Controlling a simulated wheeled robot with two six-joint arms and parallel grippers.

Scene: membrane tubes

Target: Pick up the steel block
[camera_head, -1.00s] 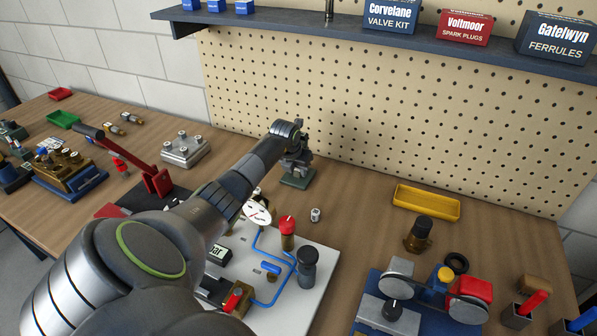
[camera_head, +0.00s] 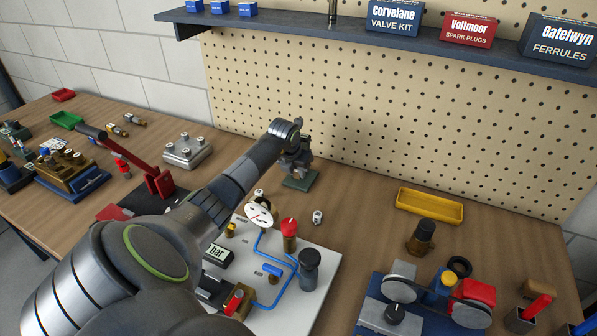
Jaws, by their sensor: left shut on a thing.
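My left arm reaches from the lower left across the bench. My left gripper (camera_head: 297,160) points down near the foot of the pegboard and is shut on a small grey piece, seemingly the steel block. The jaws and wrist hide most of this piece, so its shape cannot be told. Just under the jaws lies a small dark green base (camera_head: 300,181) on the wooden bench. Whether the held piece touches that base cannot be told. My right gripper is not in view.
A silver fixture with several posts (camera_head: 187,152) stands to the left, beside a red lever (camera_head: 158,183). A white panel with a gauge and blue tubing (camera_head: 322,262) lies in front. A yellow tray (camera_head: 430,204) sits to the right. A pegboard (camera_head: 400,130) rises behind.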

